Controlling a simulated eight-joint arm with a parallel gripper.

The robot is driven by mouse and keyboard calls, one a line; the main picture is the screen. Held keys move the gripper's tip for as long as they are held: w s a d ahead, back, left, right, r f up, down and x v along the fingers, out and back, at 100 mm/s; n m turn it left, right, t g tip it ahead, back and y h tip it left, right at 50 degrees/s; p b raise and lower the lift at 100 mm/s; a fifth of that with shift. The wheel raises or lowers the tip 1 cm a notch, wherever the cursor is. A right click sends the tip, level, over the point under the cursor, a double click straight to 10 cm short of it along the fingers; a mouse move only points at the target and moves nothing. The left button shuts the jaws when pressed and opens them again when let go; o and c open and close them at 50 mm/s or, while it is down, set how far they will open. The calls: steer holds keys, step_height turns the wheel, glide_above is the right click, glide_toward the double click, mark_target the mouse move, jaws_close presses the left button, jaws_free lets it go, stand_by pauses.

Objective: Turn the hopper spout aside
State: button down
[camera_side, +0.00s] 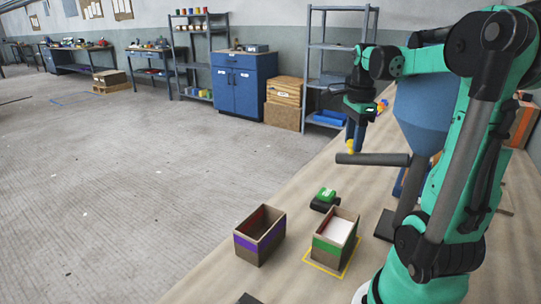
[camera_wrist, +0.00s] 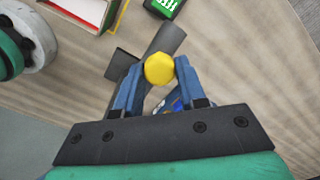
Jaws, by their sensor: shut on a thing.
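The blue hopper (camera_side: 425,105) stands at the right of the bench in the side view, partly behind my arm. Its dark grey spout (camera_side: 378,160) is a level tube pointing left over the bench. The spout also shows in the wrist view (camera_wrist: 168,40), running up and to the right. A yellow knob (camera_wrist: 159,69) sits on the spout near its free end. My gripper (camera_side: 351,145) points down from above, its blue fingers shut on the knob. In the wrist view the knob is between the two fingertips.
An open box with a green band (camera_side: 327,245) and white contents stands inside a yellow outline. A box with a purple band (camera_side: 246,243) stands to its left. A green and black device (camera_side: 325,199) lies behind them.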

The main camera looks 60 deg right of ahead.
steer(key=shift+d+m, duration=0.3)
steer(key=shift+d, duration=0.05)
stand_by(0.3)
steer(key=shift+c, duration=2.4)
jaws_free()
steer(key=shift+r, duration=2.8)
